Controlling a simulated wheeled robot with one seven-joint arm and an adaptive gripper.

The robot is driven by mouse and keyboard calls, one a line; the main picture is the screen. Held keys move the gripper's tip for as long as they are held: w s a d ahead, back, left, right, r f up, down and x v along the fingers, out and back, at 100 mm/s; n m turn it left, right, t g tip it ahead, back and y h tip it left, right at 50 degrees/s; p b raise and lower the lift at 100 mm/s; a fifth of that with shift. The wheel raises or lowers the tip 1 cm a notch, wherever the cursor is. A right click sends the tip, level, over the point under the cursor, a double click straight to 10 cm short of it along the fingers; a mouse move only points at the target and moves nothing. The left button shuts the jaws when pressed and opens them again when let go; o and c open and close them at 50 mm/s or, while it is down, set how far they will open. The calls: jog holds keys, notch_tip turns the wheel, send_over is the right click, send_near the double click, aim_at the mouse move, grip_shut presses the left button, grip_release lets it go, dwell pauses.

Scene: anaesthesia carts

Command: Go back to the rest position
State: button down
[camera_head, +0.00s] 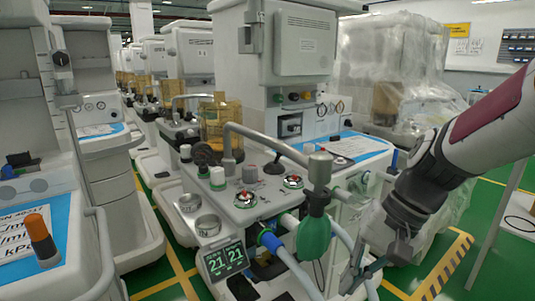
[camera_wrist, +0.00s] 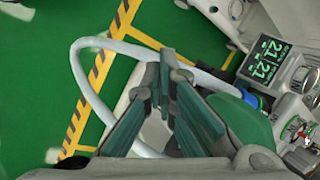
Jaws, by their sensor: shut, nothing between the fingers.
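My gripper (camera_head: 356,270) is at the lower right in the head view, beside the front right of an anaesthesia cart (camera_head: 253,215). It is shut and empty, with its fingers pointing down. In the wrist view my gripper (camera_wrist: 166,62) fills the lower middle, its fingers converging at the tips. A green breathing bag (camera_head: 314,238) hangs from the cart's metal post, to the left of my gripper. The bag also shows in the wrist view (camera_wrist: 243,120), close to the right of the fingers.
A pale hose (camera_head: 297,272) runs below the bag; a looped hose (camera_wrist: 90,98) passes behind my fingers. A display (camera_head: 225,260) reading 21 and 21 is on the cart front. Another cart (camera_head: 40,215) stands left. Yellow-black floor tape (camera_head: 445,268) and green floor lie right.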

jog(key=s+d+r+n+t+h, duration=0.4)
jog(key=s+d+r+t+h, duration=0.15)
jog(key=s+r, duration=0.4)
jog(key=s+a+f+g, duration=0.1)
jog(key=s+f+g, duration=0.4)
jog(key=s, duration=0.7)
notch_tip(320, 180, up, 28)
jog(key=t+p, duration=0.3)
jog(key=p, duration=2.3)
jog(key=shift+d+t+y, duration=0.3)
jog(key=shift+t+y, duration=0.05)
